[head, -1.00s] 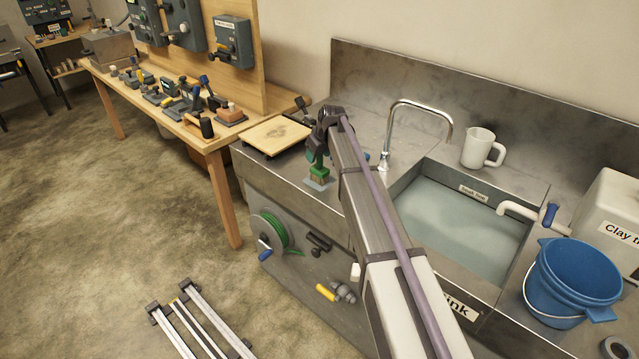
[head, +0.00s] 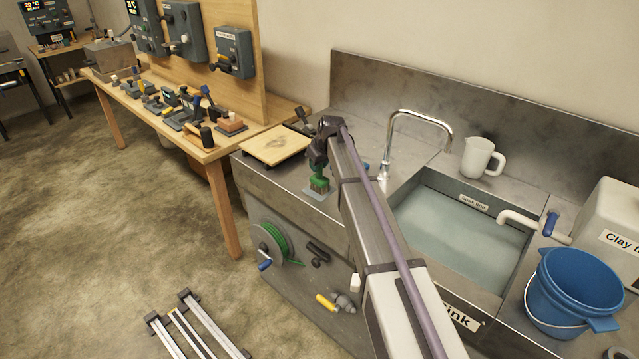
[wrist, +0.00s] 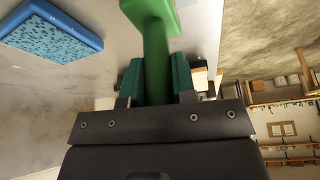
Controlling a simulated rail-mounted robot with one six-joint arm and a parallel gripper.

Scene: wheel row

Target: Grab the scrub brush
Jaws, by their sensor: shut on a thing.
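The scrub brush (head: 319,183) has a green handle and body with brownish bristles. In the head view it stands bristles down on a small grey-blue pad on the steel counter, left of the sink. My gripper (head: 319,166) is directly above it, shut on its green handle. In the wrist view the green handle (wrist: 156,50) passes between the two teal fingers of my gripper (wrist: 156,82), and the wider green body is at the top of the picture. My arm hides part of the counter behind the brush.
A blue sponge (wrist: 50,28) lies near the brush. A wooden board (head: 275,145) is to the left on the counter. The faucet (head: 388,150), the water-filled sink (head: 460,230), a white pitcher (head: 478,157) and a blue bucket (head: 570,290) are to the right.

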